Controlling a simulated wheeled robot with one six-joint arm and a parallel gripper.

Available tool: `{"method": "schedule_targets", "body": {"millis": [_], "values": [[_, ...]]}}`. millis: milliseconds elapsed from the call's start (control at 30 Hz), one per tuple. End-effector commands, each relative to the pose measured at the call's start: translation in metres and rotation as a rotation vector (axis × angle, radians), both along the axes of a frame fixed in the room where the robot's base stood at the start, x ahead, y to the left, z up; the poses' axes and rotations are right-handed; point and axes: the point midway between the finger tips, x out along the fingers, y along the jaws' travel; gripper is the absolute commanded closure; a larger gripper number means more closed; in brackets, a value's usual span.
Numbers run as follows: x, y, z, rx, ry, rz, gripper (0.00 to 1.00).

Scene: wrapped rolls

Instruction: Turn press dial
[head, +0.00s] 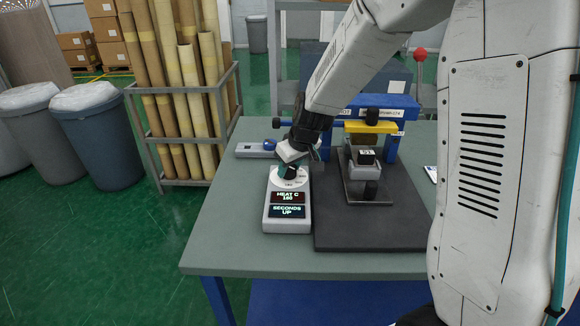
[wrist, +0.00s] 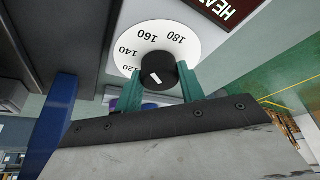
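The press dial is a black knob (wrist: 158,70) with a short white mark, set on a white round scale (wrist: 150,33) printed 120, 140, 160 and 180. It sits at the back end of a pale control box (head: 287,222), whose displays read "HEAT C" with a small number and "SECONDS UP". My gripper (head: 289,170) reaches down over the dial. In the wrist view its two green fingers stand on opposite sides of the knob and appear to touch it, so it looks shut on the knob. The gripper partly hides the knob and scale in the head view.
The blue heat press (head: 392,152) with a yellow bar stands right of the box on a dark base plate (head: 400,232). A grey device (head: 256,149) lies behind the box on the green table (head: 222,230). A rack of rolls (head: 185,95) and bins stand left.

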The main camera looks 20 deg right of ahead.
Motion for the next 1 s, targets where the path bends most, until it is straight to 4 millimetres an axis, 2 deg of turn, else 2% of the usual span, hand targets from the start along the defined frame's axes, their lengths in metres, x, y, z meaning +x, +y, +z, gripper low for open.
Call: {"method": "schedule_targets", "body": {"millis": [233, 600, 867, 900, 967, 1000], "values": [[-0.0002, 0.0003, 0.0002, 0.000, 0.001, -0.013, 0.84], [-0.0003, 0.0005, 0.0004, -0.001, 0.000, -0.137, 0.83], [-0.0001, 0.0005, 0.0004, 0.000, -0.001, -0.140, 0.84], [-0.0001, 0.0005, 0.0004, 0.000, -0.001, -0.140, 0.55], [-0.0001, 0.0005, 0.0004, 0.000, -0.001, -0.140, 0.39], [-0.0002, 0.0006, 0.0004, 0.000, -0.001, -0.140, 0.39]]}}
